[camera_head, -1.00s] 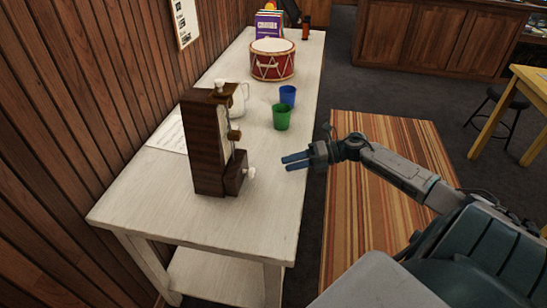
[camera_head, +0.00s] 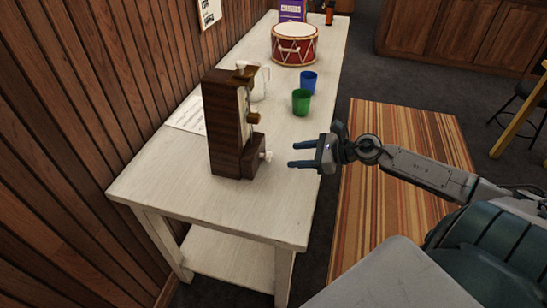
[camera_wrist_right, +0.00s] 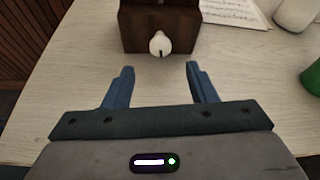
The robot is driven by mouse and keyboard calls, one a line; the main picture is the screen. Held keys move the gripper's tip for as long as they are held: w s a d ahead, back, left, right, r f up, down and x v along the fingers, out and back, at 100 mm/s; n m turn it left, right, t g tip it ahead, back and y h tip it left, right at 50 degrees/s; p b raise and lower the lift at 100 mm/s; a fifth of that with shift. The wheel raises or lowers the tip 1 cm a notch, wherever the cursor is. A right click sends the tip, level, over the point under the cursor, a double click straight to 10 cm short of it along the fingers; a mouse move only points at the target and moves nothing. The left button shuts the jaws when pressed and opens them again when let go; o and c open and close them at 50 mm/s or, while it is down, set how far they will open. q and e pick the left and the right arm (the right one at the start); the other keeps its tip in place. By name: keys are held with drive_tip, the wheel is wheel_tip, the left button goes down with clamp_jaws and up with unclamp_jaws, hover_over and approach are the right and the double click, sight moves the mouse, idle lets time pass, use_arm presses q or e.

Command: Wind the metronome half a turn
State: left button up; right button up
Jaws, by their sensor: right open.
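The metronome (camera_head: 226,125) is a tall dark wooden case standing upright on the white table. A small white winding key (camera_head: 266,156) sticks out of the low box at its base, on the side facing my right gripper. My right gripper (camera_head: 291,155) is open and empty, a short way to the right of the key and pointing at it. In the right wrist view the key (camera_wrist_right: 160,44) lies beyond the fingertips, centred between the two blue fingers (camera_wrist_right: 158,68), not touching them. My left gripper is not in view.
The white table (camera_head: 215,205) also holds a green cup (camera_head: 301,103), a blue cup (camera_head: 309,82), a red drum (camera_head: 295,45), a white pitcher (camera_head: 260,84) and a paper sheet (camera_head: 188,115). A wooden wall (camera_head: 100,90) runs along the left. The table front is clear.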

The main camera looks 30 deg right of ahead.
sight(265, 156)
drive_tip(key=shift+x, duration=0.85)
drive_tip(key=p+x, duration=0.1)
drive_tip(key=x, duration=0.4)
drive_tip(key=shift+w, duration=0.15)
drive_tip(key=shift+p+x, duration=0.4)
drive_tip(key=shift+x, duration=0.45)
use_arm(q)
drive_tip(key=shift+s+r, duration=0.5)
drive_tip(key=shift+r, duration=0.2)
use_arm(e)
drive_tip(key=shift+f, duration=0.1)
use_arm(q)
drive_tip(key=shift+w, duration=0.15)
use_arm(e)
drive_tip(key=shift+c, duration=0.4)
drive_tip(key=c, duration=0.9)
drive_tip(key=shift+m+b, duration=0.3)
drive_tip(key=shift+m, duration=0.2)
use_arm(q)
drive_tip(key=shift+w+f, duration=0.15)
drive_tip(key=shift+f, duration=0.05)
use_arm(e)
drive_tip(key=shift+g, duration=0.3)
